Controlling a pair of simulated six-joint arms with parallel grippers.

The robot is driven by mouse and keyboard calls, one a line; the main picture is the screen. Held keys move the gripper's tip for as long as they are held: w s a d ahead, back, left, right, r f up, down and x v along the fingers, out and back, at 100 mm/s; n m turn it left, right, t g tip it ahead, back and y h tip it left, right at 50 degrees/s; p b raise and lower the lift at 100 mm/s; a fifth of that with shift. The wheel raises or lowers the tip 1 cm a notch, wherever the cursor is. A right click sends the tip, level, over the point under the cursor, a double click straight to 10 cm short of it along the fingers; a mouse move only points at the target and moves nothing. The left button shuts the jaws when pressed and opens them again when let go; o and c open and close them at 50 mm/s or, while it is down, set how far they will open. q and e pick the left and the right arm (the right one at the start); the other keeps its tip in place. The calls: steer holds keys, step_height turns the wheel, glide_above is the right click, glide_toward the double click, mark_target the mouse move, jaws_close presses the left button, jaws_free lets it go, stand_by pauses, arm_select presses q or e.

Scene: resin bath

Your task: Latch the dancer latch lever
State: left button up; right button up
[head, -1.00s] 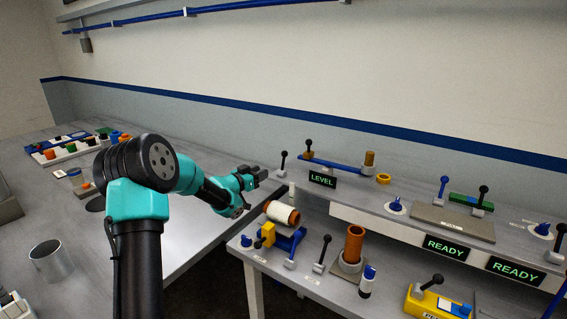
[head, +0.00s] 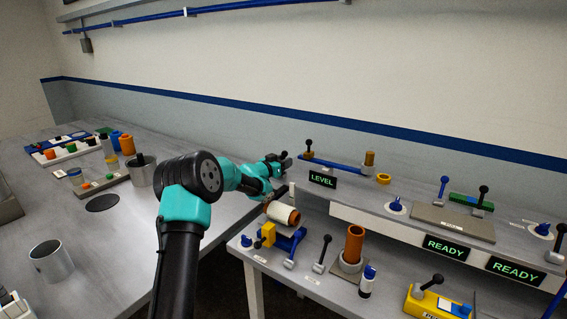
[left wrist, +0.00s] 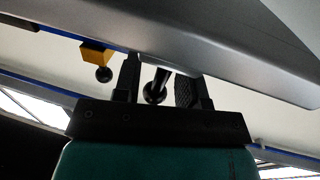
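A black ball-topped lever stands at the left end of the raised shelf, left of the blue dancer arm (head: 335,163); I take it to be the dancer latch lever. In the head view my left gripper (head: 282,162) is at this lever and mostly covers it. In the left wrist view the lever's black rod and ball (left wrist: 155,92) lie between the two fingers of my left gripper (left wrist: 160,80). The fingers are apart, with light gaps visible beside the lever. My right gripper is not in view.
The LEVEL sign (head: 322,179) is at the shelf front. A metal cup (head: 50,260) stands on the left bench.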

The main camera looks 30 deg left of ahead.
arm_select(q)
jaws_close()
steer(key=shift+r, duration=0.1)
stand_by(0.6)
steer(key=shift+s+a+r+m+t+h, duration=0.1)
steer(key=shift+s+r+m+t+h, duration=0.15)
steer(key=shift+t, duration=0.45)
steer(key=shift+s+m+t+h, duration=0.15)
steer(key=shift+s+t, duration=0.2)
steer(key=shift+t, duration=0.35)
steer(key=shift+c, duration=0.6)
jaws_free()
steer(key=shift+o, duration=0.6)
steer(key=shift+f, duration=0.15)
